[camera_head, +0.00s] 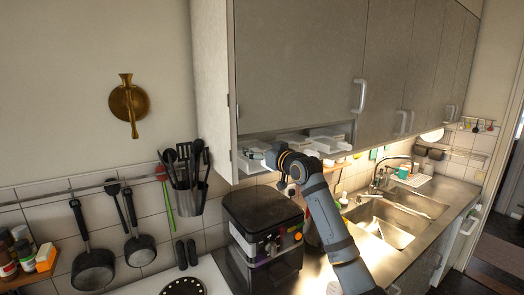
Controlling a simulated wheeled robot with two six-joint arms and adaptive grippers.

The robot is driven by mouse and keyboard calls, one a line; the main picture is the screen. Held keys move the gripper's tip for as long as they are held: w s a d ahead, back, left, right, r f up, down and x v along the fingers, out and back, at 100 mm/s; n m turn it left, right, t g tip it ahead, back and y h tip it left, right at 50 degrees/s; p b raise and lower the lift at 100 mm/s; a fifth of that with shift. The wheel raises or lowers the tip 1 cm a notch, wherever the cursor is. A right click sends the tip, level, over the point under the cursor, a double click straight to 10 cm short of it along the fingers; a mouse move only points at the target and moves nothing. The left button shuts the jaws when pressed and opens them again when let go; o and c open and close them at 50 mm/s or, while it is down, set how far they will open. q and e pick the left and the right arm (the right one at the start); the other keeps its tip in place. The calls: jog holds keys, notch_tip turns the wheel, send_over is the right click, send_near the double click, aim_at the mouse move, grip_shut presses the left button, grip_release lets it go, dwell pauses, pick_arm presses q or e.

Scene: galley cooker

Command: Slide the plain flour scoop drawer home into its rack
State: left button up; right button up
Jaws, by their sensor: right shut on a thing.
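A rack (343,129) of pale scoop drawers sits under the grey wall cupboards. The leftmost scoop drawer (248,164) is pale and translucent and sticks out from the rack at the left end. My right gripper (262,156) is shut on this drawer at its front. The fingers are small in the view and partly hide the drawer. No label can be read, so I cannot tell which drawer is plain flour. Other pale drawers (325,134) show to the right, partly behind my right wrist. My left gripper is not in view.
A black appliance (262,225) stands on the worktop below my right arm. A holder of dark utensils (187,200) hangs left of the rack. The sink (395,215) lies to the right. Cupboard doors (300,65) are close above the gripper.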

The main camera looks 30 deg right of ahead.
jog(key=shift+w+r, duration=0.1)
jog(key=o, duration=1)
jog(key=shift+w+f, duration=0.2)
jog(key=shift+w, duration=0.1)
jog(key=shift+s, duration=0.45)
jog(key=s+b, duration=0.3)
jog(key=s, duration=0.2)
jog(key=s+b, duration=0.2)
jog(key=shift+s+d+f+b, duration=0.2)
jog(key=shift+s+d+b, duration=0.05)
jog(key=shift+d+b, duration=0.05)
jog(key=shift+s+r+b, duration=0.25)
jog(key=shift+s+b, duration=0.2)
jog(key=shift+s, duration=0.3)
